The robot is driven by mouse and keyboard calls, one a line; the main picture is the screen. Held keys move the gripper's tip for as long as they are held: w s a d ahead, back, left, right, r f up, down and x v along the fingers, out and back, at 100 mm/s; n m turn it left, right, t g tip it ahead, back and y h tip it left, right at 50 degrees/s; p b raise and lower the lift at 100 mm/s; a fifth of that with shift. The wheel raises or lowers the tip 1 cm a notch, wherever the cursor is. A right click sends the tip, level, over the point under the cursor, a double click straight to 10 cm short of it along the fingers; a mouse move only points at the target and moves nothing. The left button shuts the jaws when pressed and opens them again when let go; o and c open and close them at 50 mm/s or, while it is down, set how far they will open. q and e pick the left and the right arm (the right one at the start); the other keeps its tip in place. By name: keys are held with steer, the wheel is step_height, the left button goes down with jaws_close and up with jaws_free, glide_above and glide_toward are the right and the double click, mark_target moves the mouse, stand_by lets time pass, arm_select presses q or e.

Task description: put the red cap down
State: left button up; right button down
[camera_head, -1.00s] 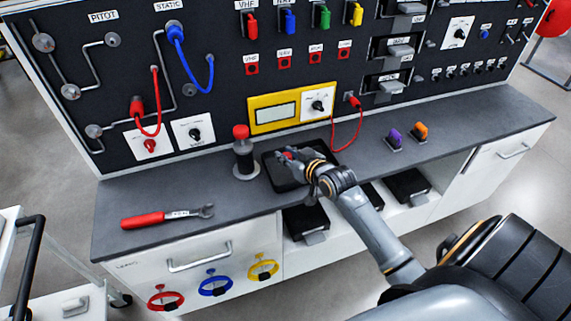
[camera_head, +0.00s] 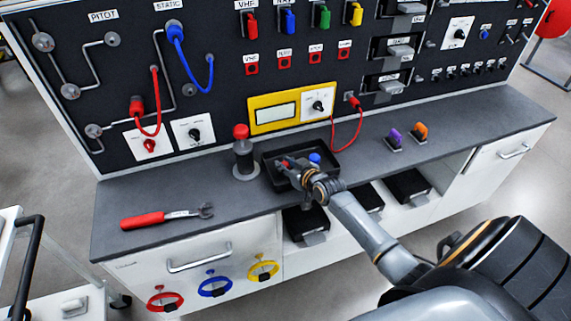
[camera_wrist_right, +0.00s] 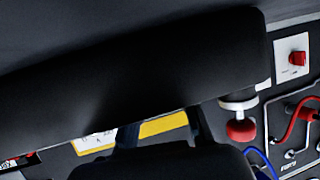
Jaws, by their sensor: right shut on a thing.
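My right gripper (camera_head: 287,165) is over the left part of the black tray (camera_head: 334,169) on the workbench. It is shut on the red cap (camera_head: 284,162), a small patch of which shows at the fingertips. I cannot tell whether the cap touches the tray floor. A blue cap (camera_head: 315,158) is in the tray, right of the gripper. In the right wrist view, dark shapes fill much of the picture and the held cap cannot be made out. My left gripper is not in view.
A dark cylinder with a red top (camera_head: 241,132) stands left of the tray; its red top also shows in the wrist view (camera_wrist_right: 241,130). A red-handled wrench (camera_head: 143,220) lies at left. Purple (camera_head: 394,137) and orange (camera_head: 420,131) pieces stand at right. The panel rises behind.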

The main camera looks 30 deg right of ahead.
steer(key=shift+f, duration=0.2)
steer(key=c, duration=1.1)
jaws_free()
steer(key=shift+c, duration=0.2)
steer(key=v, duration=1.3)
steer(key=shift+s+r, duration=0.25)
steer(key=shift+s, duration=0.05)
steer(key=shift+d, duration=0.1)
